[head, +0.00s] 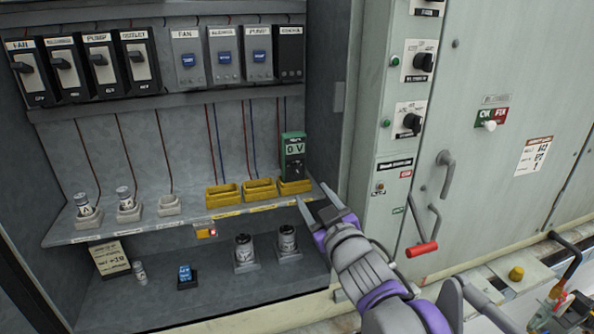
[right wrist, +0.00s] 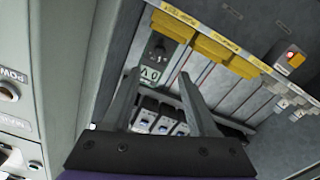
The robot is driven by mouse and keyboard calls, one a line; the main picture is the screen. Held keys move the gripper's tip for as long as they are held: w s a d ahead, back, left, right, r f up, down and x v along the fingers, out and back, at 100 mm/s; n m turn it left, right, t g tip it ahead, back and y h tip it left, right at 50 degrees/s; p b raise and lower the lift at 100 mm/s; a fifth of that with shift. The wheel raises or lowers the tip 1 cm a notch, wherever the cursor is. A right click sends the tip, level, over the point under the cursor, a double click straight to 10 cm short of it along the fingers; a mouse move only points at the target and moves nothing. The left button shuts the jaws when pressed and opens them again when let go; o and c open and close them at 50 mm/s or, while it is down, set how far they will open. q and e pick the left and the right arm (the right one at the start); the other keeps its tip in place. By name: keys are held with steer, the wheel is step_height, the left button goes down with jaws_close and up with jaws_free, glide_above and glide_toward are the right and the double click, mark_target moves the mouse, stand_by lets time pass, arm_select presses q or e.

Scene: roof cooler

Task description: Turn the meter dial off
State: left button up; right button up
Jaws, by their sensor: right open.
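The green meter (head: 293,148) with a "0 V" display stands in the rightmost yellow holder on the cabinet shelf. Its dark lower part, where the dial sits, faces out; the dial setting is too small to read. It also shows in the right wrist view as the meter (right wrist: 155,62), upside down, beyond my fingers. My right gripper (head: 328,197) is open and empty, just right of and below the meter, and apart from it. It shows in the right wrist view too (right wrist: 155,98). My left gripper is not in view.
Yellow holders (head: 222,194) line the shelf (head: 150,222) left of the meter. Fuse-like cylinders (head: 287,240) stand below. The cabinet's right wall and a panel with black knobs (head: 412,122) are close to my right arm. A red-handled lever (head: 422,249) hangs further right.

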mark_target(299, 174)
steer(key=p+x, duration=0.1)
steer(key=x, duration=0.8)
steer(key=shift+w, duration=0.35)
jaws_close()
